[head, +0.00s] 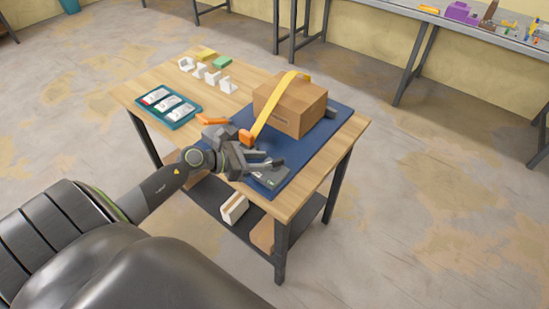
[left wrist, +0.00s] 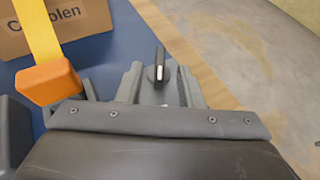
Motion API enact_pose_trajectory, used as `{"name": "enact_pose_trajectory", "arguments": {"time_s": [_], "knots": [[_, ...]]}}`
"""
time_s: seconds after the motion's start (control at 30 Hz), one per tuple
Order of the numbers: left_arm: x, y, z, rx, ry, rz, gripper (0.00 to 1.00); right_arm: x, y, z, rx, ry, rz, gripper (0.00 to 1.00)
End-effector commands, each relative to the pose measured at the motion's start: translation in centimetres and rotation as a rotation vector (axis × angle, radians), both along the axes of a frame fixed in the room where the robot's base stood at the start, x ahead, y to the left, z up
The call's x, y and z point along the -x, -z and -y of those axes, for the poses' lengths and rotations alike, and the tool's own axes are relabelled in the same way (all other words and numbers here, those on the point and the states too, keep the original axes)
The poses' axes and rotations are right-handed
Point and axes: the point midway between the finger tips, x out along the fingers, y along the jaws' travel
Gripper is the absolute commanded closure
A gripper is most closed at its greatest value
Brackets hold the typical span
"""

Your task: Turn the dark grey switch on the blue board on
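The dark blue board (head: 338,112) lies on the wooden table. A dark grey rotary switch (left wrist: 158,68) with a white mark shows in the left wrist view, its handle pointing roughly up the picture. Its grey housing (head: 272,178) lies near the board's front corner in the head view, partly hidden by my gripper. My left gripper (head: 277,160) is over the housing. In the left wrist view its fingers (left wrist: 158,84) are apart, with the switch between and just beyond the tips. I cannot tell whether they touch it. My right gripper is not in view.
A cardboard box (head: 291,108) with a yellow strap (head: 270,110) and orange buckle (head: 246,137) stands beside my left gripper. A teal tray (head: 181,119) with white pieces lies at the left. Several small white brackets (head: 213,77) and a green block (head: 222,62) are at the back.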

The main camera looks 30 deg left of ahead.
Motion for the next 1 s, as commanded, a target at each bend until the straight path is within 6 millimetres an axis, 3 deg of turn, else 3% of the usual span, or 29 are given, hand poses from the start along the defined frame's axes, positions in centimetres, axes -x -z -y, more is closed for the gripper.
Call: {"name": "enact_pose_trajectory", "arguments": {"time_s": [0.3, 0.7, 1.0], "knots": [[-3.2, 1.5, 2.2, 0.002, 0.0, 0.0, 0.66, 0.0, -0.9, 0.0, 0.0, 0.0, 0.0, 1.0], [-3.8, 1.9, 2.6, -0.001, 0.001, -0.001, 0.66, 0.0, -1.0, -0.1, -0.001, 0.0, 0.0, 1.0], [-3.8, 1.9, 2.6, -0.001, 0.001, -0.001, 1.0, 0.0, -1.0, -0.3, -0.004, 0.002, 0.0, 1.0]]}}
